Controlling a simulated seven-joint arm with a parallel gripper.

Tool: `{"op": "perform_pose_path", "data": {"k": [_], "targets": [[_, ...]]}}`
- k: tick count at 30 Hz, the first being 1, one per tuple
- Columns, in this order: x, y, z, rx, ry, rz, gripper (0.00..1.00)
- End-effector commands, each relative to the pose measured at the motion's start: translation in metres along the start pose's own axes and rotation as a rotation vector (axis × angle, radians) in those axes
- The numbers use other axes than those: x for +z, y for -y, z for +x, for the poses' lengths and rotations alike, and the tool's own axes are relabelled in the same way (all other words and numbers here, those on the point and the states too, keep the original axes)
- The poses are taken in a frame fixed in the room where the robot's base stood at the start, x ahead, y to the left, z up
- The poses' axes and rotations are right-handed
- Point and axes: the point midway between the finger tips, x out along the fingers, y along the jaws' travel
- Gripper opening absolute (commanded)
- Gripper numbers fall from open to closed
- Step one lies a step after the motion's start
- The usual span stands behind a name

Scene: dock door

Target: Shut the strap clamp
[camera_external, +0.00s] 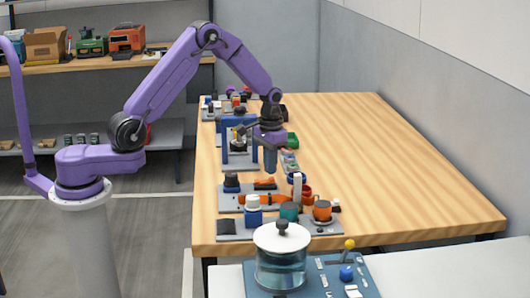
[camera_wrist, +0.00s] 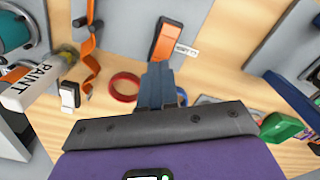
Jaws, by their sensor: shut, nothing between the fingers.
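My gripper (camera_external: 270,168) points down above the left part of the wooden bench, its fingers together and empty. In the wrist view the shut fingers (camera_wrist: 157,85) sit just below a black-and-orange piece (camera_wrist: 166,40) on a grey plate, with a small label beside it. A loose, curling orange strap (camera_wrist: 89,68) hangs to its left. In the external view orange parts (camera_external: 265,201) lie on a grey plate in front of my gripper. I cannot tell for sure which orange part is the clamp's lever, nor whether my fingers touch anything.
A white block marked PAINT (camera_wrist: 30,88) and a red ring (camera_wrist: 124,86) lie left of my fingers. A green bin (camera_wrist: 283,127) is at lower right. A blue frame (camera_external: 226,140) stands behind my gripper. A lidded glass pot (camera_external: 281,262) stands nearer. The bench's right side (camera_external: 400,170) is clear.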

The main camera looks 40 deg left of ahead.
Motion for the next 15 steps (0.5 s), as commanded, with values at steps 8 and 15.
{"op": "perform_pose_path", "data": {"k": [8,15], "targets": [[0.0000,0.0000,0.0038,0.000,0.001,0.000,0.00],[0.0001,-0.0001,0.0068,0.000,0.001,0.000,0.00]]}}
